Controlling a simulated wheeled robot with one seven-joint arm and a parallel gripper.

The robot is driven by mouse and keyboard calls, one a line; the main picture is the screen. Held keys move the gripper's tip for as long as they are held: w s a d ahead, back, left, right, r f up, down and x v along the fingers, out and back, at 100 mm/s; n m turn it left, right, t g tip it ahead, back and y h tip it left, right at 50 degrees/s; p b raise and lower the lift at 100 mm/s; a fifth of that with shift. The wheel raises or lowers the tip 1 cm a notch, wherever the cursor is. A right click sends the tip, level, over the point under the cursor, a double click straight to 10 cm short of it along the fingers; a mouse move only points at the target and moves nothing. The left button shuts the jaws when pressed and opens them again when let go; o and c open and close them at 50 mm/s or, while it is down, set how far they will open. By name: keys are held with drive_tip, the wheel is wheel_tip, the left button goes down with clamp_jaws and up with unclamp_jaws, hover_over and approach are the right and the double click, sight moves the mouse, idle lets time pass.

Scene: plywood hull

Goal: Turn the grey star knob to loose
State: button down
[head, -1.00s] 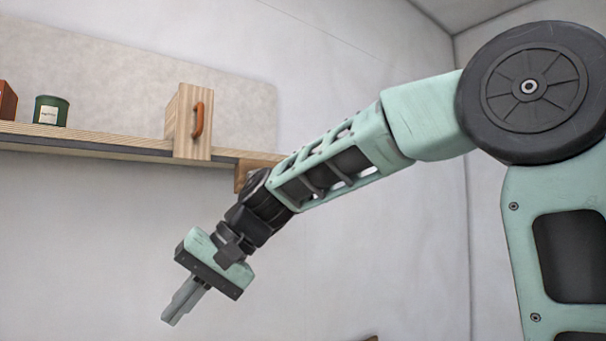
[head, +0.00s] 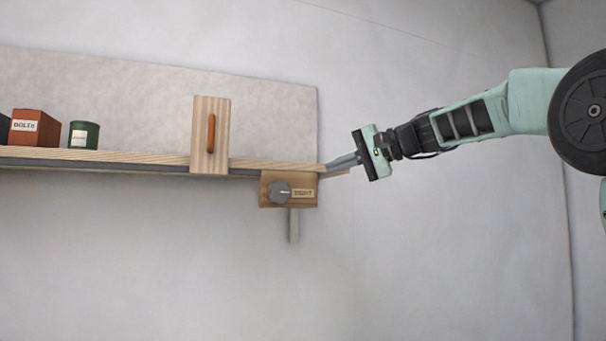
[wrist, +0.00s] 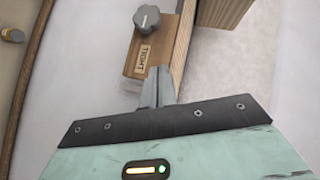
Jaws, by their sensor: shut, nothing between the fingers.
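The grey star knob (head: 279,192) sits on a small wooden block (head: 268,204) under the right end of the shelf in the head view. A label reading "TIGHT" (head: 303,193) is beside it on the right. The knob also shows at the top of the wrist view (wrist: 147,18), with the label (wrist: 144,57) between it and my fingers. My gripper (head: 332,166) is shut and empty. In the head view its fingertips are up and right of the knob, by the shelf end. In the wrist view the fingers (wrist: 158,88) point toward the block, apart from the knob.
A wooden shelf (head: 128,154) runs along the wall. An upright wooden piece with an orange handle (head: 211,132) stands on its front edge. A green tin (head: 84,135) and a box marked "BOLTS" (head: 35,128) stand further left. A grey strip (head: 294,226) hangs below the block. Space below is clear.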

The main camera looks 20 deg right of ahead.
sight(279, 191)
drive_tip(key=p+x, duration=0.1)
drive_tip(key=x, duration=0.1)
drive_tip(key=p+x, duration=0.1)
drive_tip(key=x, duration=0.2)
drive_tip(key=shift+w+a+r, duration=0.15)
drive_tip(key=shift+w+a, duration=0.1)
drive_tip(key=a, duration=0.1)
drive_tip(key=a+f+p, duration=0.1)
drive_tip(key=a, duration=0.1)
drive_tip(key=shift+f+p, duration=0.25)
drive_tip(key=shift+p, duration=0.05)
drive_tip(key=shift+a+f, duration=0.3)
drive_tip(key=shift+a, duration=0.05)
